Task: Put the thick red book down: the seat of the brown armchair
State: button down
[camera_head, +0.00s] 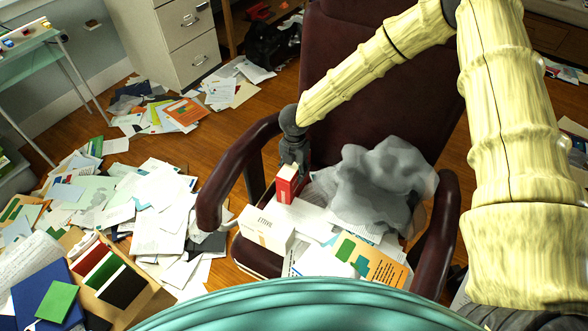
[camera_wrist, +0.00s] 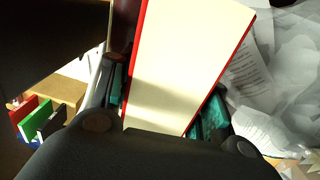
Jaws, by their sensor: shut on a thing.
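The thick red book (camera_head: 288,184) is in my gripper (camera_head: 293,160), over the left part of the seat of the brown armchair (camera_head: 258,258). In the wrist view, the book's cream page edge (camera_wrist: 188,60) and red cover edges stand between the fingers of my gripper (camera_wrist: 165,110), which is shut on it. The book looks roughly upright. Whether its lower end touches the seat or the papers there cannot be told. The seat is mostly covered by papers, a white box and a grey crumpled heap.
A white box (camera_head: 263,230) sits just in front of the book on the seat. A grey crumpled heap (camera_head: 375,185) lies to its right. The chair's left armrest (camera_head: 228,170) rises close to my gripper. Papers (camera_head: 160,215) litter the floor at left, below a drawer cabinet (camera_head: 185,40).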

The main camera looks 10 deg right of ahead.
jog(key=c, duration=0.7)
grip_release()
jog(key=shift+r, duration=0.15)
notch_tip(320, 180, up, 12)
jog(key=shift+f, duration=0.1)
